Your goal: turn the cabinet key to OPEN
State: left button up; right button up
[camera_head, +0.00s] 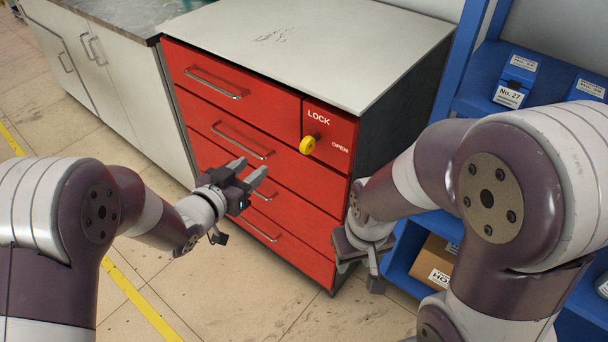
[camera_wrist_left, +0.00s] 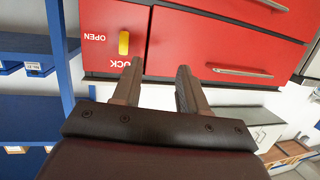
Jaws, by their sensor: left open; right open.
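The red cabinet (camera_head: 215,120) stands ahead with a light grey top. Its yellow key (camera_head: 308,145) sticks out of the upper right panel, between the printed words LOCK and OPEN. The key also shows in the left wrist view (camera_wrist_left: 124,42), upside down, beyond the fingers and a little to their left. My left gripper (camera_head: 254,172) is open and empty, in front of the drawers, lower and left of the key and apart from it. Its fingers show in the left wrist view (camera_wrist_left: 157,85). My right gripper (camera_head: 360,275) hangs low by the cabinet's right front corner; its fingers are partly hidden.
Several drawers with metal handles (camera_head: 213,84) fill the cabinet front. A blue shelf (camera_head: 470,90) with labelled blue bins (camera_head: 513,80) and a cardboard box (camera_head: 435,258) stands right. A white counter (camera_head: 100,70) stands left. The floor between my arms is clear.

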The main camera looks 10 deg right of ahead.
aim_at(302, 149)
pick_arm(q)
jog(key=w+d+h, duration=0.1)
jog(key=w+d, duration=0.1)
jog(key=d, duration=0.2)
jog(key=w+d+m+h+b, duration=0.1)
jog(key=w+d, duration=0.1)
jog(key=d, duration=0.3)
jog(key=w+d+m+h+b, duration=0.1)
jog(key=w+d+h, duration=0.1)
jog(key=d, duration=0.3)
jog(key=shift+d+f+g, duration=0.1)
jog(key=shift+f+g, duration=0.2)
jog(key=shift+f, duration=0.05)
pick_arm(e)
jog(key=f, duration=0.4)
jog(key=shift+w+a+f, duration=0.1)
jog(key=shift+w+f, duration=0.1)
jog(key=shift+f, duration=0.05)
pick_arm(q)
jog(key=shift+c, duration=0.3)
grip_shut()
